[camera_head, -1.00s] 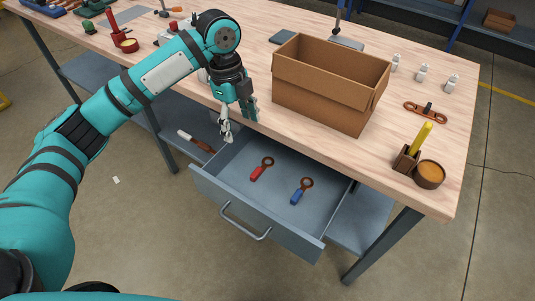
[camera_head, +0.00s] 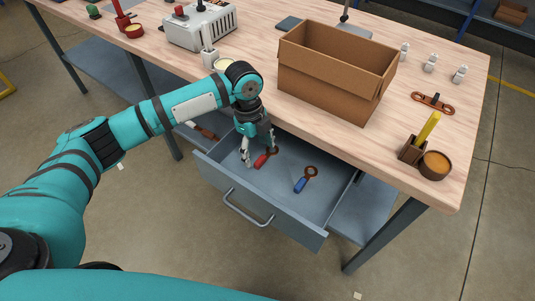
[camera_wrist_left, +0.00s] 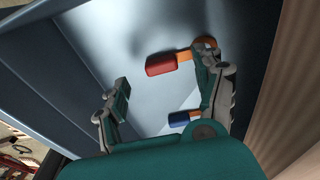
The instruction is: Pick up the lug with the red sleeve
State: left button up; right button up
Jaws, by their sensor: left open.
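The lug with the red sleeve (camera_head: 264,159) lies in the open drawer (camera_head: 232,189), its copper ring partly hidden by my gripper. My left gripper (camera_head: 258,154) is open and empty, its fingers down inside the drawer close to this lug. In the left wrist view the red-sleeved lug (camera_wrist_left: 164,64) lies beyond the fingertips, toward the right finger, which overlaps its ring end. The gripper (camera_wrist_left: 168,88) shows its two fingers wide apart there. My right gripper is not in view.
A lug with a blue sleeve (camera_head: 302,184) lies to the right in the same drawer; its sleeve also shows in the left wrist view (camera_wrist_left: 180,118). The tabletop edge overhangs the drawer's back. A cardboard box (camera_head: 323,90) stands on the table (camera_head: 377,140) above it.

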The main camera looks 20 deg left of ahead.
aim_at(260, 160)
pick_arm(q)
jog(key=f, duration=0.3)
jog(key=shift+s+d+f, duration=0.1)
jog(key=shift+d+f, duration=0.15)
jog(key=shift+d, duration=0.15)
jog(key=c, duration=1.3)
jog(key=shift+r, duration=0.1)
